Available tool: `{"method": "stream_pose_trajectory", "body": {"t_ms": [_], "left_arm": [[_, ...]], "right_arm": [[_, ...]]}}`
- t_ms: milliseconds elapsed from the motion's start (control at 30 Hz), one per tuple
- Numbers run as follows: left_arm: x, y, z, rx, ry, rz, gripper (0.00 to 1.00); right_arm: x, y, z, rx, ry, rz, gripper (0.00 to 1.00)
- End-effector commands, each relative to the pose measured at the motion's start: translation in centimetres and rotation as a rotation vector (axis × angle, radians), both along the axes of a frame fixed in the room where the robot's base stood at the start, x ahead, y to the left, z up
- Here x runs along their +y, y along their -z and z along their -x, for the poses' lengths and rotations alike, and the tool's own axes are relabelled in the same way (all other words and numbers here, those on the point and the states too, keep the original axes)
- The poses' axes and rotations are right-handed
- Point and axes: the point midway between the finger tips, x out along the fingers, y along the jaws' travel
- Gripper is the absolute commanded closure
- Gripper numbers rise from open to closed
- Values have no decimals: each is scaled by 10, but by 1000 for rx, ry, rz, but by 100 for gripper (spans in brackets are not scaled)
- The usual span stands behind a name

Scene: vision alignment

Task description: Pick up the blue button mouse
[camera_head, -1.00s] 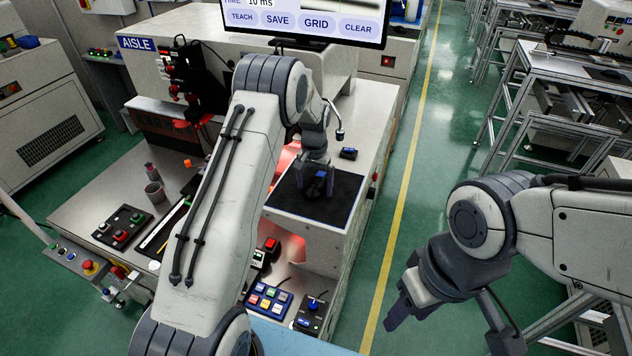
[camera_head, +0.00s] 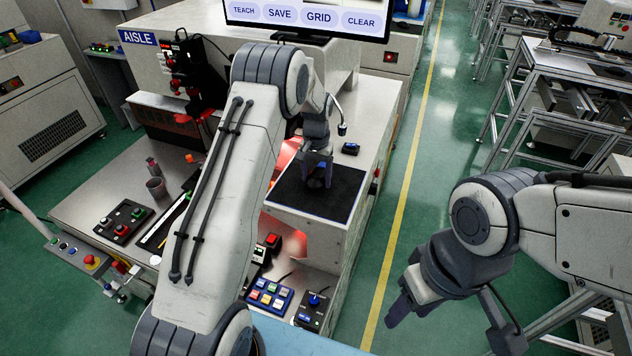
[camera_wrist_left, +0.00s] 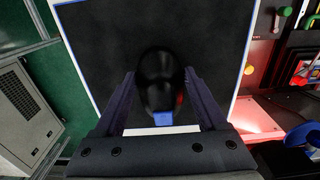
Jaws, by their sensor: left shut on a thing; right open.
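The blue button mouse (camera_wrist_left: 158,85) is a dark, rounded mouse with a blue patch at its near end in the left wrist view. It is on or just above the black mat (camera_head: 338,190) on the raised machine block; I cannot tell if it touches the mat. My left gripper (camera_wrist_left: 160,88) is shut on the mouse, one finger on each side. In the head view my left gripper (camera_head: 318,177) points down over the mat and hides most of the mouse. My right gripper (camera_head: 393,305) is open and empty over the floor at the right.
A small dark device with blue (camera_head: 351,148) lies behind the mat. A monitor (camera_head: 310,17) stands at the back. A colored button panel (camera_head: 268,296) and a blue-knob box (camera_head: 312,308) sit in front of the block. Green floor with a yellow line (camera_head: 405,190) is clear at the right.

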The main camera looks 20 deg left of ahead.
Motion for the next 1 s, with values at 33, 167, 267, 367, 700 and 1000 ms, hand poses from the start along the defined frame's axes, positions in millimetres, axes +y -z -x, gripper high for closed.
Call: {"method": "stream_pose_trajectory", "body": {"t_ms": [33,167,267,367,700,1000], "left_arm": [[0,-5,-1,-6,0,-1,84],[-10,-26,-6,-6,5,0,84],[-32,-39,-16,-7,6,0,84],[-53,-53,-25,-6,5,0,84],[-100,-88,-46,-2,1,0,84],[-86,-72,-44,0,-2,0,84]], "right_arm": [[0,8,0,0,1,0,50],[0,21,0,0,2,0,50],[0,29,0,0,2,0,50],[0,37,0,0,2,0,50],[0,45,0,0,1,0,50],[0,66,0,0,0,0,50]]}}
